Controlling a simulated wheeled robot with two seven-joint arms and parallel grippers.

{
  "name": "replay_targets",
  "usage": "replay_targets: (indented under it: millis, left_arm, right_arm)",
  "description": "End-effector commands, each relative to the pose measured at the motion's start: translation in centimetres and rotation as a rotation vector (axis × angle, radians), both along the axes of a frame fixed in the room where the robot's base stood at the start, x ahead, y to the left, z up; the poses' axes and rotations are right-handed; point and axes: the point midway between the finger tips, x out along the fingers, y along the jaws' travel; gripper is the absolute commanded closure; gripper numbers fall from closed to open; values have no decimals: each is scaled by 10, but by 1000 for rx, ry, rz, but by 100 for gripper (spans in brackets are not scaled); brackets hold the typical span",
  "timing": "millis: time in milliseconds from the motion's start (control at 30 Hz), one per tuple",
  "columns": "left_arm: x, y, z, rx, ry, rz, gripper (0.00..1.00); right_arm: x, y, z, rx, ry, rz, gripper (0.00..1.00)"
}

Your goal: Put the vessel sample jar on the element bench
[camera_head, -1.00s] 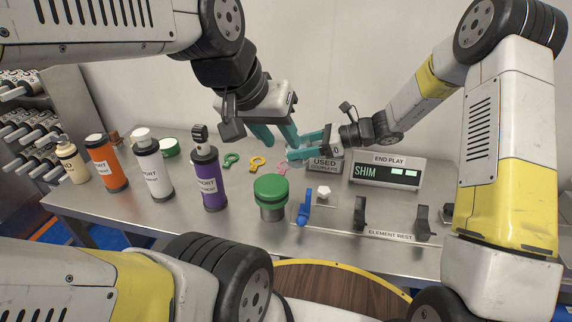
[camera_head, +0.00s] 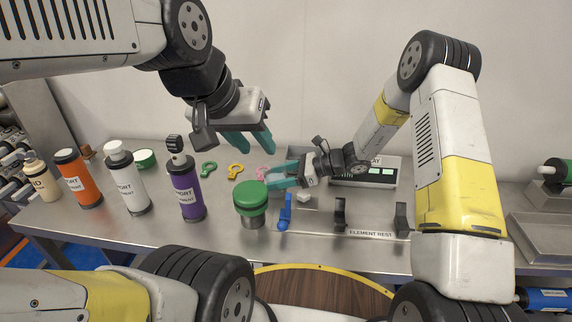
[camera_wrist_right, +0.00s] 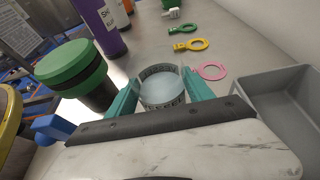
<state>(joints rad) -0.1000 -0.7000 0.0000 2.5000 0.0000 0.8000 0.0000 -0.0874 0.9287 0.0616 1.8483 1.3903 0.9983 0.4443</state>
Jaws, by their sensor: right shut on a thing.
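My right gripper (camera_head: 283,179) is shut on a round, pale, jar-like thing (camera_wrist_right: 162,88) with a dark marked band around its rim. In the right wrist view it sits between the two teal fingers. In the head view it is mostly hidden by the fingers, so I cannot tell its height above the steel bench (camera_head: 130,221). A green-lidded steel vessel (camera_head: 250,196) stands upright on the bench, just left of the right gripper; it also shows in the right wrist view (camera_wrist_right: 72,66). My left gripper (camera_head: 249,147) is open and empty above the bench's back.
Purple (camera_head: 186,190), white (camera_head: 126,180) and orange (camera_head: 78,180) bottles stand at left. Green (camera_head: 208,169), yellow (camera_head: 235,171) and pink rings lie behind. The element rest (camera_head: 370,234) with upright supports is at front right. A grey tray (camera_wrist_right: 275,110) lies beside the right gripper.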

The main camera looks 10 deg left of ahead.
Motion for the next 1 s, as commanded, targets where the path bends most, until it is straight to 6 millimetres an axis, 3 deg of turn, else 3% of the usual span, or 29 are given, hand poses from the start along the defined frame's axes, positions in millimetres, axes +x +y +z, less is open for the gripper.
replay_targets:
  millis: [33,133,533,667,1000]
  left_arm:
    - [0,0,0,0,0,0,64]
    - [0,0,0,0,0,0,64]
    - [0,0,0,0,0,0,64]
    - [0,0,0,0,0,0,64]
    - [0,0,0,0,0,0,64]
  right_arm:
    - [0,0,-2,0,1,0,38]
    - [0,0,-1,0,0,0,18]
    - [1,-2,3,0,0,-1,18]
    - [3,-19,10,1,-2,-3,18]
    - [6,-86,37,-1,-1,-4,18]
